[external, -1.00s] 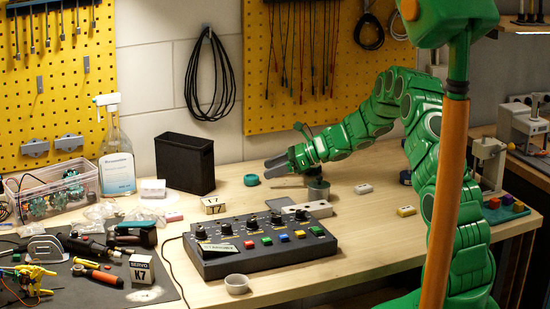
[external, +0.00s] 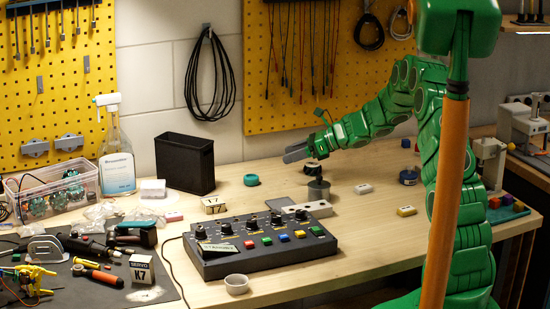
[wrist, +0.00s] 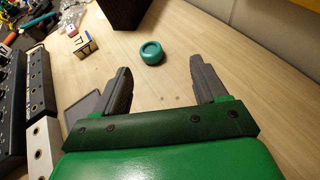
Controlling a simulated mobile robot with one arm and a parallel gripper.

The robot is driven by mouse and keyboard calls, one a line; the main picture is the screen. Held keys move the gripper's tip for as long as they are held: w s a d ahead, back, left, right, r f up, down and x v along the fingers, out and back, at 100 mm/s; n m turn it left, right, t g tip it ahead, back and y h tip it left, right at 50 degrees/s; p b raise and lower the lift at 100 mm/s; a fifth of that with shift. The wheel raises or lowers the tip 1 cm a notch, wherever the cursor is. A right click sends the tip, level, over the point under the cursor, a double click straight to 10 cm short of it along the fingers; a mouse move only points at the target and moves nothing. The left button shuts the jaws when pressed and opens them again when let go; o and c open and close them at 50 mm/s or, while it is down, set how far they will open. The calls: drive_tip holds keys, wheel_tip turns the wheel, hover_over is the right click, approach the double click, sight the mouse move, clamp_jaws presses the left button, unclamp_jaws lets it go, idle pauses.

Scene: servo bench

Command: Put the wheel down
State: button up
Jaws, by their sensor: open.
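A teal ring-shaped wheel (external: 251,180) lies flat on the wooden bench, behind the control box. In the wrist view the wheel (wrist: 152,52) sits beyond my fingertips, with its round hollow facing up. My gripper (external: 296,153) is above the bench to the right of the wheel, apart from it. In the wrist view my gripper (wrist: 160,80) has its two grey fingers spread wide, with only bare bench between them. A dark shape just under my gripper in the external view is too small to make out.
A control box (external: 262,248) with knobs and coloured buttons is in front. A black bin (external: 184,164) and a small lettered block (external: 214,204) stand left of the wheel. Bare bench surrounds the wheel.

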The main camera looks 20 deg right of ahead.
drive_tip(key=w+d+r+m+t+h, duration=0.3)
drive_tip(key=d+r+m+t+h, duration=0.35)
drive_tip(key=r+m, duration=0.55)
drive_tip(key=s+d+r+m+g+h, duration=0.35)
drive_tip(key=s+d+m+h, duration=0.45)
drive_tip(key=s+m, duration=0.7)
drive_tip(key=s+d+f+m+g, duration=0.1)
drive_tip(key=s+m+g, duration=0.2)
drive_tip(key=s+m, duration=0.5)
drive_tip(key=s+d+f+m+g, duration=0.15)
drive_tip(key=s+m, duration=0.25)
drive_tip(key=s, duration=0.8)
drive_tip(key=s+a+f+m+g+y, duration=0.1)
drive_tip(key=s+a+m+g, duration=0.2)
drive_tip(key=s, duration=0.9)
drive_tip(key=s+a+f+m+g+y, duration=0.1)
drive_tip(key=s+a+m+g, duration=0.2)
drive_tip(key=s, duration=1)
drive_tip(key=a+m, duration=0.3)
drive_tip(key=shift+f, duration=0.4)
drive_tip(key=shift+y, duration=0.25)
